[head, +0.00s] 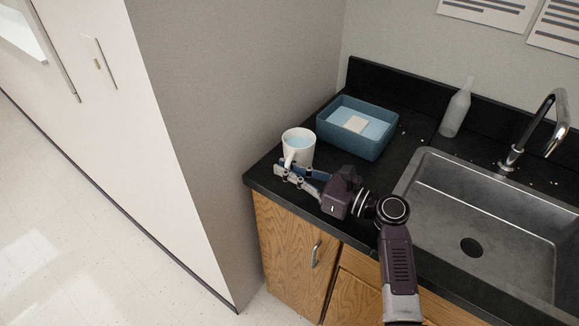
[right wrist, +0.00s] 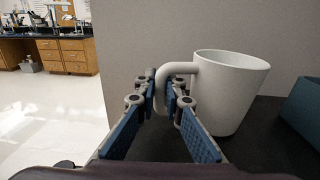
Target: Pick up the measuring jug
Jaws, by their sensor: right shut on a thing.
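The measuring jug (head: 300,146) is a white, mug-shaped vessel with pale blue inside. It stands upright on the left end of the black counter, near the wall. My right gripper (head: 281,171) is at its handle, on the near side of the jug. In the right wrist view, the jug (right wrist: 229,90) stands right of centre, and the fingers of my right gripper (right wrist: 162,95) are shut on its handle from both sides. The base of the jug appears to rest on the counter. My left gripper is in neither view.
A blue tub (head: 356,143) with a pale block in it stands just right of the jug. A frosted bottle (head: 456,110) stands behind, near the sink (head: 480,215) and its tap (head: 547,125). The grey wall (head: 230,120) is close on the left. The counter's front edge is near.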

